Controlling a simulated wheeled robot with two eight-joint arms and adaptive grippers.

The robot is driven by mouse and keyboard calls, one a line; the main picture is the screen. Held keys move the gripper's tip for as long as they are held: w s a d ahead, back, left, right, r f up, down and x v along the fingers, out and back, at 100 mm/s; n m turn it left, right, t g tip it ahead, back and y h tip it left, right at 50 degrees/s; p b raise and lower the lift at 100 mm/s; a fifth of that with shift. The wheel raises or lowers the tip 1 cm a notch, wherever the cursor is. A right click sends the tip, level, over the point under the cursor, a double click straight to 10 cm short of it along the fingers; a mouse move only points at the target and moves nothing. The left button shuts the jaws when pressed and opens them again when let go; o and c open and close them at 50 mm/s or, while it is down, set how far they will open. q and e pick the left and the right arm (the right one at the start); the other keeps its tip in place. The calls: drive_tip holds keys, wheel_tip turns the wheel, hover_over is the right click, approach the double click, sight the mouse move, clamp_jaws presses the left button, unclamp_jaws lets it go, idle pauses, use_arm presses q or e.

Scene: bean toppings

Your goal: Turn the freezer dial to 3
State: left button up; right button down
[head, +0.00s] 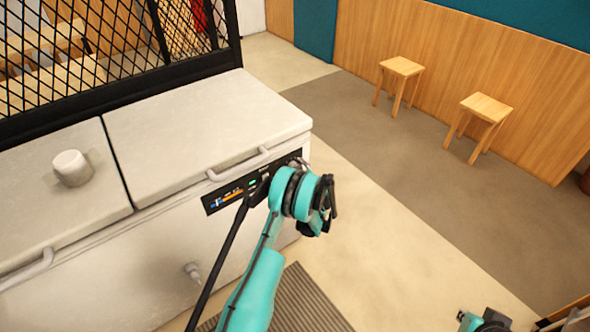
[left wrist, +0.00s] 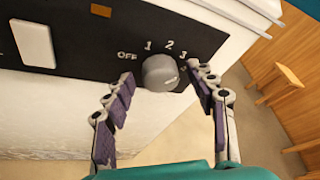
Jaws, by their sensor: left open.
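The freezer dial (left wrist: 160,73) is a round grey knob on the black control panel (left wrist: 85,30). OFF, 1, 2 and 3 are printed around its top; I cannot make out which mark it points to. In the left wrist view my left gripper (left wrist: 159,80) is open, with one finger on each side of the dial; its right fingertip is close to the 3. I cannot tell whether either finger touches the knob. In the head view my left gripper (head: 318,200) is at the panel's right end and covers the dial. Part of my right gripper (head: 485,321) shows at the bottom right edge, its jaws unclear.
The white chest freezer (head: 90,290) has closed lids with handles, and a light grey cylindrical object (head: 71,168) stands on the left lid. A black mesh partition (head: 100,60) rises behind it. Two wooden stools (head: 401,67) stand by the far wall; the floor between is clear.

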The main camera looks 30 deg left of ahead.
use_arm(q)
drive_tip(key=v, duration=1.2)
drive_tip(key=s+d+r+n+g+h, duration=0.1)
drive_tip(key=s+d+r+n+h, duration=0.3)
drive_tip(key=r, duration=0.4)
drive_tip(key=s+d+r+n+h, duration=0.1)
drive_tip(key=s+d+r+n, duration=0.2)
drive_tip(key=s+r+n, duration=0.4)
drive_tip(key=s+d+r+n+h, duration=0.2)
drive_tip(key=s+d, duration=0.3)
drive_tip(key=s, duration=0.5)
drive_tip(key=s+d+r+n+h, duration=0.2)
drive_tip(key=s+d+n+h, duration=0.2)
drive_tip(key=s, duration=0.6)
drive_tip(key=d+n, duration=0.1)
drive_tip(key=d, duration=0.1)
drive_tip(key=shift+s+d+h, duration=0.2)
drive_tip(key=shift+d+h, duration=0.1)
